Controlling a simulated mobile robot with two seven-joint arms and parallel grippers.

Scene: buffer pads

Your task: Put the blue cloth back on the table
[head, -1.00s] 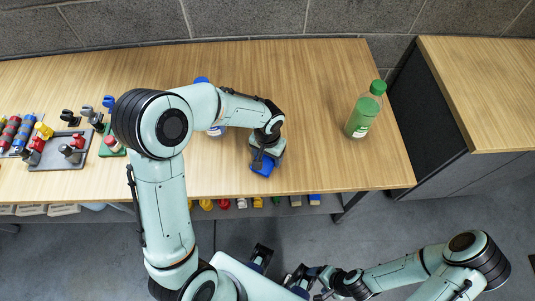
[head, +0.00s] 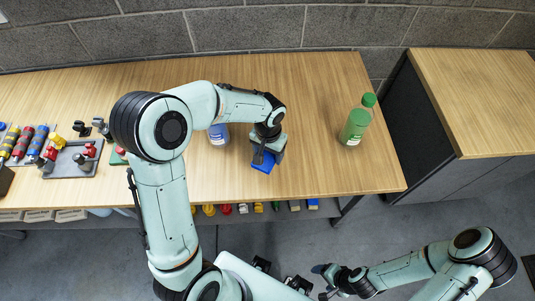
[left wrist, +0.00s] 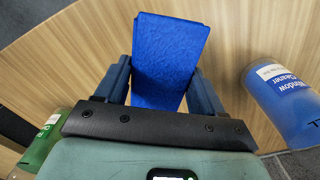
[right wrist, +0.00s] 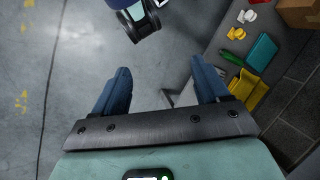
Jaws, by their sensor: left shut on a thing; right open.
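The blue cloth (head: 263,164) is a small flat blue rectangle over the wooden table (head: 325,170), near its front edge. My left gripper (head: 265,157) is shut on it. In the left wrist view the cloth (left wrist: 170,60) sticks out between the two fingers. I cannot tell whether it touches the tabletop. My right gripper (right wrist: 163,75) is open and empty, low in front of the table with grey floor below it.
A blue window cleaner bottle (head: 218,134) stands left of my left gripper. A green bottle (head: 356,122) stands to the right. A grey tray (head: 72,162) with small parts lies at the left. A shelf under the table holds several items. The table between cloth and green bottle is clear.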

